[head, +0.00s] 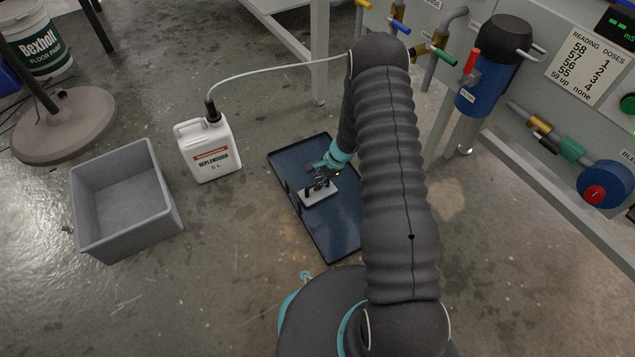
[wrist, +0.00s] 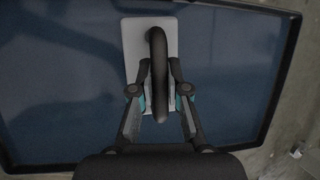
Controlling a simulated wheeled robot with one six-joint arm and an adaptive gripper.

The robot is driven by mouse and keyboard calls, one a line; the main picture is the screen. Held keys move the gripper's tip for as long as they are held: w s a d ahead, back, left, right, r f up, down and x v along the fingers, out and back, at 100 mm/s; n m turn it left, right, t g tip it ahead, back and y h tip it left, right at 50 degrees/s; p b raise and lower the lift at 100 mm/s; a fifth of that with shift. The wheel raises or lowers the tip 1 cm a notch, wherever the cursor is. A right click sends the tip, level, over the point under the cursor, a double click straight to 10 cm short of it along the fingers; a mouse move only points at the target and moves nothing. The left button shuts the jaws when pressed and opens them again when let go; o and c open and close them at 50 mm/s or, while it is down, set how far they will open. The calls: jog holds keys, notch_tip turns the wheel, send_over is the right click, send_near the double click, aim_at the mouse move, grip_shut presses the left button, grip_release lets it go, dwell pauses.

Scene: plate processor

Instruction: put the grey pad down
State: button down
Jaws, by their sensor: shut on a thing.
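The grey pad (head: 323,196) is a pale flat block with a dark arched handle. It is at the dark blue tray (head: 343,220) on the floor, inside its outline. In the wrist view the pad (wrist: 133,38) lies over the blue tray floor (wrist: 230,60), with its handle (wrist: 158,45) running up the middle. My gripper (head: 324,181) is above the pad, and in the wrist view its fingers (wrist: 159,88) are closed on the handle from both sides. I cannot tell whether the pad's underside touches the tray.
A white replenisher jug (head: 212,160) with a hose stands left of the tray. An empty grey bin (head: 125,200) sits farther left. Pipes and valves with a blue cylinder (head: 482,85) line the right. Bare floor lies between bin and tray.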

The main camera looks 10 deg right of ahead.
jog(key=c, duration=1.2)
grip_release()
jog(key=shift+o, duration=0.2)
jog(key=w+p+v, duration=0.1)
jog(key=p+v, duration=0.2)
jog(key=v, duration=0.9)
notch_tip(320, 180, up, 15)
jog(key=n, duration=0.3)
send_over(332, 190)
jog(key=s+a, duration=0.1)
jog(key=a, duration=0.1)
jog(key=s+a+r+n+t+h, duration=0.1)
jog(key=s+r+n, duration=0.1)
jog(key=s+r, duration=0.35)
jog(key=s+a+r+n+t+h, duration=0.1)
jog(key=s+a+r+n, duration=0.1)
jog(key=r, duration=0.6)
jog(key=s+r+n+t+h, duration=0.1)
jog(key=s+r+n, duration=0.2)
jog(key=s+r, duration=0.3)
jog(key=s+r+n+t+h, duration=0.2)
jog(key=s+r+n, duration=0.2)
jog(key=s, duration=1.1)
notch_tip(332, 190, up, 3)
jog(key=shift+f+b, duration=0.2)
jog(key=shift+b, duration=0.1)
jog(key=shift+s+a, duration=0.1)
